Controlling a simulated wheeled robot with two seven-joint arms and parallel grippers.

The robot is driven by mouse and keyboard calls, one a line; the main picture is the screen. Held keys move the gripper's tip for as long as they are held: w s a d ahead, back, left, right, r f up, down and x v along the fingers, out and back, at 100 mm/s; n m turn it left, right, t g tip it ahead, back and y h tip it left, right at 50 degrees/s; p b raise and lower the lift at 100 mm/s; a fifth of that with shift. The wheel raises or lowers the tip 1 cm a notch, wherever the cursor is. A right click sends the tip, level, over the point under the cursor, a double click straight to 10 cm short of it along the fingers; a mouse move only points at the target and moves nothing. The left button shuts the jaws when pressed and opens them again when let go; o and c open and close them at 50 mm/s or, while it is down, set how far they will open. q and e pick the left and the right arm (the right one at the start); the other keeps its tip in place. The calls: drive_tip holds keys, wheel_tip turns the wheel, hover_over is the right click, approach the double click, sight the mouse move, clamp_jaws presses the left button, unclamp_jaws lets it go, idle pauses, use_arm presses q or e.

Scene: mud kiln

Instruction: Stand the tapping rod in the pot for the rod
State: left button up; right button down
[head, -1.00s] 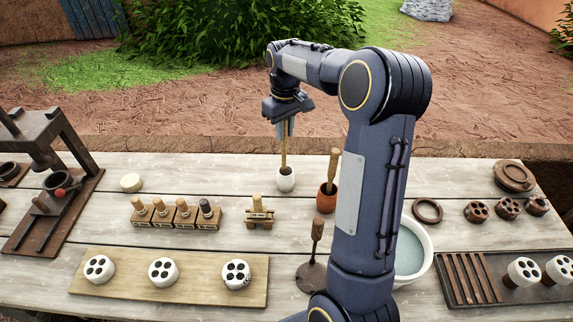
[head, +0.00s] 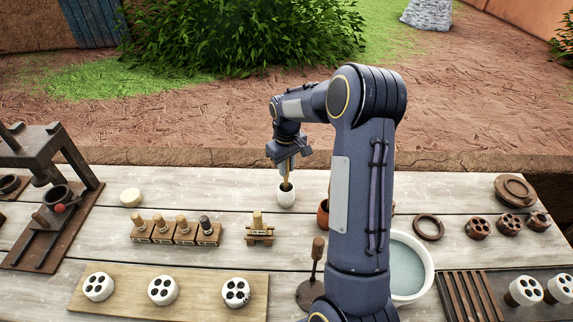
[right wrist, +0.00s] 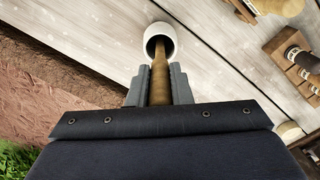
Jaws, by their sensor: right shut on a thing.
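The tapping rod (head: 287,178) is a thin wooden stick, upright, with its lower end inside the mouth of a small white pot (head: 286,197) at the back middle of the table. My right gripper (head: 286,165) is shut on the rod's upper part, just above the pot. In the right wrist view the rod (right wrist: 160,80) runs from between the fingers (right wrist: 158,88) into the white pot (right wrist: 160,36). Whether the rod's tip touches the pot's bottom is hidden. My left gripper is not in view.
A terracotta pot (head: 323,213) stands right of the white pot, partly behind my arm. A wooden stamp stand (head: 259,234) and a row of stamps stand in front and left. A water bowl (head: 426,280) is at right.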

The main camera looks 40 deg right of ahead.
drive_tip(key=shift+f, duration=0.15)
drive_tip(key=c, duration=1.3)
unclamp_jaws()
